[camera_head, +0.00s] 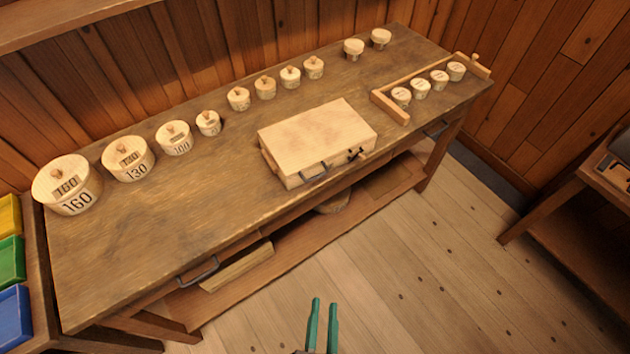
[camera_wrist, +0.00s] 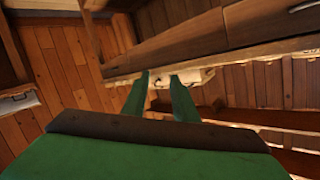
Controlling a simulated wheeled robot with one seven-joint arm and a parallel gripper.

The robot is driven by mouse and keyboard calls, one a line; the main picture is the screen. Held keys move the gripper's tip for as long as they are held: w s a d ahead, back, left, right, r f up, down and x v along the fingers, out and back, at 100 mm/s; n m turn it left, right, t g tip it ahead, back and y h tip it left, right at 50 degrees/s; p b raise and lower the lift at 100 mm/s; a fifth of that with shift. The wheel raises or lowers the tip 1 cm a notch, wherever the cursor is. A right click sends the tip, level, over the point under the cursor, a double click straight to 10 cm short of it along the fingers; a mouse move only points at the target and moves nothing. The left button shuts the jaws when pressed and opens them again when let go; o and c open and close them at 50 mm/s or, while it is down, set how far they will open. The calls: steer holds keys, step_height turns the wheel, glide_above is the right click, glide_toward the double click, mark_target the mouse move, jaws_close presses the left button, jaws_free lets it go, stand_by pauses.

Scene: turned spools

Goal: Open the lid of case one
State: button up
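A pale wooden case (camera_head: 316,136) with a shut lid lies on the brown workbench (camera_head: 225,200), right of its middle. A dark handle and a dark latch show on its front side. I see no label that tells its number. My gripper (camera_head: 323,308) is low in front of the bench over the floor, well apart from the case. Its two green fingers also show in the wrist view (camera_wrist: 163,78), with a gap between them and nothing held.
Several round lidded wooden boxes, one marked 160 (camera_head: 72,190), line the back of the bench. A wooden rack (camera_head: 390,107) with several small spools stands right of the case. Coloured bins (camera_head: 12,260) are at far left. The floor (camera_head: 400,270) in front is clear.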

steer(key=w+r+m+t+y, duration=0.1)
steer(key=w+m, duration=0.3)
steer(key=w, duration=0.6)
steer(key=w+a+r+m+t+y, duration=0.1)
steer(key=w+r+m+t, duration=0.1)
steer(key=w, duration=0.8)
steer(key=w+r+m+t+y, duration=0.1)
steer(key=w+r+m, duration=0.4)
steer(key=w, duration=0.6)
steer(key=shift+w+a+r+m+y, duration=0.1)
steer(key=shift+a+m+y, duration=0.1)
steer(key=shift+m+y, duration=0.15)
jaws_close()
